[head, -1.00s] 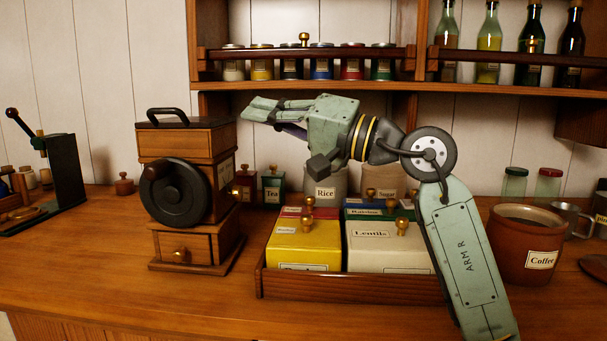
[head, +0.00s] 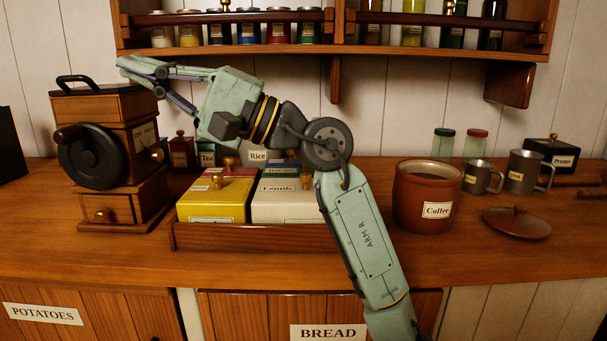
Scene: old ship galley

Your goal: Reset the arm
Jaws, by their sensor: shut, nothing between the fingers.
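My gripper (head: 122,66) is at the upper left in the head view, pointing left. Its pale green and dark fingers are shut and hold nothing. It is raised above the counter, with its fingertips in front of or over the top of the wooden grinder (head: 112,146); I cannot tell how far apart they are. My arm is bent at the elbow, above and in front of the tray of boxes. The arm hides part of the tray and some jars behind it.
The wooden tray (head: 250,238) holds several boxes, including a yellow box (head: 212,206) and the Lentils box (head: 285,208). Right of my arm stand the brown Coffee pot (head: 412,190), a lid (head: 517,222) and two mugs. A shelf (head: 230,50) of tins hangs behind. The counter's front strip is clear.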

